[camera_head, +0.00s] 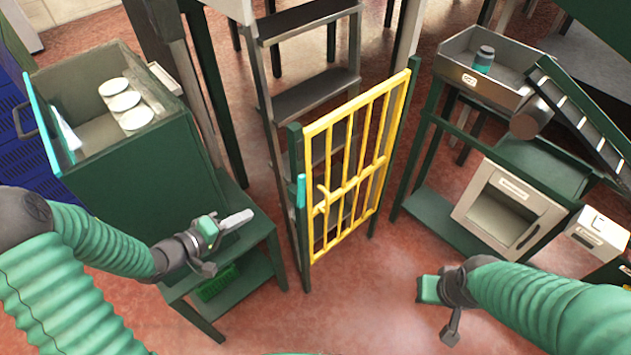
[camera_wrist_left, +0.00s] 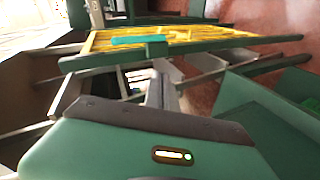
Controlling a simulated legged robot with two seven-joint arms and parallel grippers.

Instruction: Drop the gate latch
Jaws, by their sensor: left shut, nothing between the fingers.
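The yellow barred gate (camera_head: 345,190) stands upright between green posts in front of dark steps. It also shows in the left wrist view (camera_wrist_left: 215,36). A teal piece (camera_head: 301,190) sits on the left post, and it shows in the left wrist view (camera_wrist_left: 140,41). A yellow latch bar (camera_head: 322,198) stands at the gate's left edge beside this post; whether it is seated is hard to tell. My left gripper (camera_head: 248,215) is shut and empty, left of the post and apart from it. Its fingers show in the left wrist view (camera_wrist_left: 162,85). My right gripper (camera_head: 428,290) is right of the gate; its fingers are unclear.
A green bin (camera_head: 130,190) with white discs (camera_head: 120,102) stands at the left, beside a low green table (camera_head: 245,243). At the right are a metal tray (camera_head: 485,85) with a jar, a roller ramp (camera_head: 585,115) and a white-framed box (camera_head: 510,205). The red floor before the gate is clear.

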